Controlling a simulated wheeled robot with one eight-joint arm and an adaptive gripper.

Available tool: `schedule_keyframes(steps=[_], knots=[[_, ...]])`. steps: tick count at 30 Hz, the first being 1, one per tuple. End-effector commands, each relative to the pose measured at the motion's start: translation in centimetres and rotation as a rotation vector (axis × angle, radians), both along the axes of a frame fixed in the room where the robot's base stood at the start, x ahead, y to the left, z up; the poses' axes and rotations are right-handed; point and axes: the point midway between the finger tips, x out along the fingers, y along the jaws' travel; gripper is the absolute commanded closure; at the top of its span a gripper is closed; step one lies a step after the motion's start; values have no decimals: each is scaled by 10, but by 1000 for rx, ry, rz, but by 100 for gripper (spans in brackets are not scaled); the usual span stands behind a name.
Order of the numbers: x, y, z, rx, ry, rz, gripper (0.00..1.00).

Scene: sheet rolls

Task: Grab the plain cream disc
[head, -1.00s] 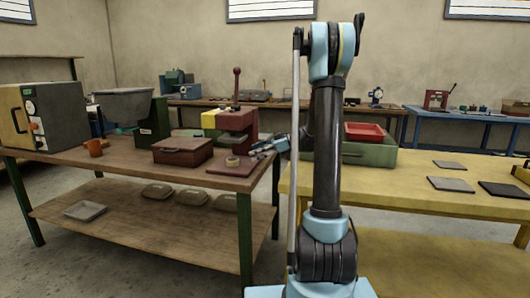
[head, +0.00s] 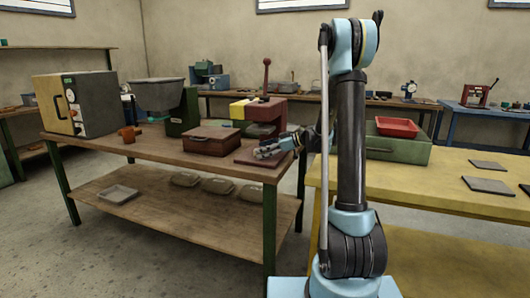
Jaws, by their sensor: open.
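My gripper (head: 263,153) is open, over the reddish-brown base plate (head: 243,159) of the red and yellow press at the right end of the wooden table. No cream disc can be made out clearly now. The spot on the plate where a small pale, round piece showed earlier is covered by my gripper. I cannot tell whether the fingers are around that piece, above it or touching it.
A brown lidded box (head: 211,140) stands just left of the plate, and the press (head: 262,113) rises behind it. A yellow table (head: 420,188) with a green bin (head: 392,148) and red tray (head: 397,127) is on the right.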

Motion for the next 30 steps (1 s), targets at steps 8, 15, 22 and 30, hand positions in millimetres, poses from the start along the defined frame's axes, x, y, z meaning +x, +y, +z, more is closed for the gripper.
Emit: schedule_keyframes(steps=[8,15,22,30], knots=[[0,0,0,0,0,0,59],[0,0,0,-1,0,1,76],[-4,2,-1,-2,1,2,76],[-14,8,-1,-3,1,3,76]])
